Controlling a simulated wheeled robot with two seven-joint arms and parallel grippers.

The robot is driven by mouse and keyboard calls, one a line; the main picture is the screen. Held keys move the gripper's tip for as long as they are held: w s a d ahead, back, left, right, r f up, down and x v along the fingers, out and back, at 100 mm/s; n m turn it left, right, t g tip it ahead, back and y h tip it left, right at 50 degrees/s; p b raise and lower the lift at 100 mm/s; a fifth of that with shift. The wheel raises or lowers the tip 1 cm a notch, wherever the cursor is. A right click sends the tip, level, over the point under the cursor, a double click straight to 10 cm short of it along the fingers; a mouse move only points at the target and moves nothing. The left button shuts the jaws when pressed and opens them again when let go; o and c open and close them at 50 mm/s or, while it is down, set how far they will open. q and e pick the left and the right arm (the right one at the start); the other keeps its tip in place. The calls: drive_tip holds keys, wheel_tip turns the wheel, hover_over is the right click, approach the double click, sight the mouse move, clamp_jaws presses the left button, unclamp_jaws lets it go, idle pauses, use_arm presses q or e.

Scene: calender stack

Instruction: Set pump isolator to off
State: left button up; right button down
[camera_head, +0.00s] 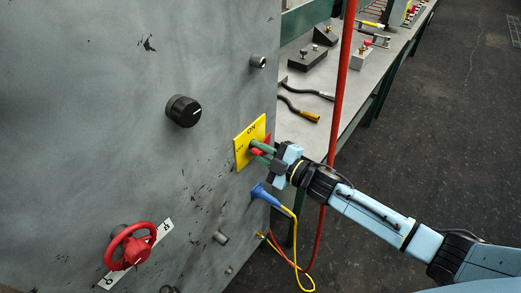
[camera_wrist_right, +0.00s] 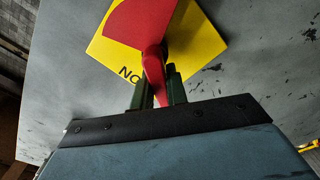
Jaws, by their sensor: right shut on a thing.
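The pump isolator is a red handle on a yellow plate (camera_head: 241,153) marked ON, on the grey panel's right part. In the right wrist view the red handle (camera_wrist_right: 152,62) stands in front of the yellow plate (camera_wrist_right: 205,45). My right gripper (camera_head: 262,151) reaches it from the right. Its green fingers (camera_wrist_right: 157,88) are shut on the handle, one on each side. The handle's exact angle is partly hidden by the fingers in the head view. My left gripper is in neither view.
A black knob (camera_head: 183,111) and a red handwheel (camera_head: 131,246) are on the panel (camera_head: 80,130). A blue plug (camera_head: 266,194) with a yellow cable sits just below my gripper. A red vertical pipe or cable (camera_head: 342,80) passes behind my arm. A bench (camera_head: 345,113) holds tools.

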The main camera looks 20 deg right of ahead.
drive_tip(key=n, duration=0.1)
drive_tip(key=f+n+b, duration=0.1)
drive_tip(key=n, duration=0.1)
drive_tip(key=shift+s+a+n, duration=0.1)
drive_tip(key=shift+n, duration=0.2)
drive_tip(key=shift+f+n+b, duration=0.25)
drive_tip(key=shift+n+b, duration=0.5)
drive_tip(key=shift+n, duration=0.75)
drive_tip(key=c, duration=1.4)
unclamp_jaws()
drive_tip(key=shift+s, duration=0.1)
drive_tip(key=shift+b+v, duration=0.8)
drive_tip(key=shift+v, duration=5.8)
